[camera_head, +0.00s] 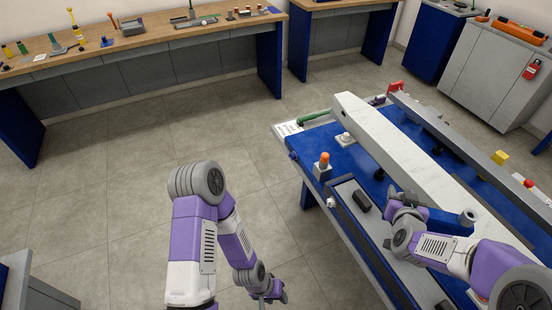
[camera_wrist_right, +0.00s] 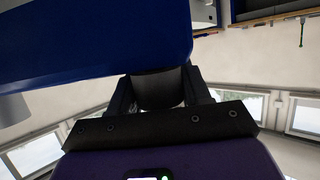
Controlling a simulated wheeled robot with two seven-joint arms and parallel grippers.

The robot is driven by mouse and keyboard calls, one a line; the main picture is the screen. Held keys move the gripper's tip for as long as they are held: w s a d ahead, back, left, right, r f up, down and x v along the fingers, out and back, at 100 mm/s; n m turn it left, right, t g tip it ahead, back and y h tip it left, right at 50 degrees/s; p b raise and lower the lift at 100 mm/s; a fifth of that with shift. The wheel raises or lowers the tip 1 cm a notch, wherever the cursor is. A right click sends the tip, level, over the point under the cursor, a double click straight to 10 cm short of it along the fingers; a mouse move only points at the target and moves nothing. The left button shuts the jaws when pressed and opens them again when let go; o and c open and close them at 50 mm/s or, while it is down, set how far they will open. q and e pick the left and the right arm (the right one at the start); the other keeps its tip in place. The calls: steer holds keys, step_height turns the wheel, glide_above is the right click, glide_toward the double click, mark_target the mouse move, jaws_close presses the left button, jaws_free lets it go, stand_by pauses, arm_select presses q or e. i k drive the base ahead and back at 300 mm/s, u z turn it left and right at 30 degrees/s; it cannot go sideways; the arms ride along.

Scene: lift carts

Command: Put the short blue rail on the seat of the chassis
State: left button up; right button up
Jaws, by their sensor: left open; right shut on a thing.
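A short blue bar (camera_head: 445,222) with a round grey-blue end shows beside my right gripper (camera_head: 413,208), above the blue-topped table (camera_head: 340,152). In the right wrist view, my right gripper (camera_wrist_right: 157,92) is shut on a dark round part against a large blue surface (camera_wrist_right: 95,38). I take this to be the blue rail; its underside is hidden. A long white beam (camera_head: 400,150) and a long grey rail (camera_head: 455,142) run along the table. I cannot tell which part is the chassis seat. My left gripper (camera_head: 270,294) hangs open and empty over the floor, left of the table.
A yellow block (camera_head: 500,157) is on the right. The floor (camera_head: 130,200) at left is clear.

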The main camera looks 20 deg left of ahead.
mark_target(306, 150)
steer(key=u, duration=0.8)
steer(key=i, duration=0.4)
steer(key=u, duration=0.6)
steer(key=i, duration=1)
steer(key=z, duration=0.35)
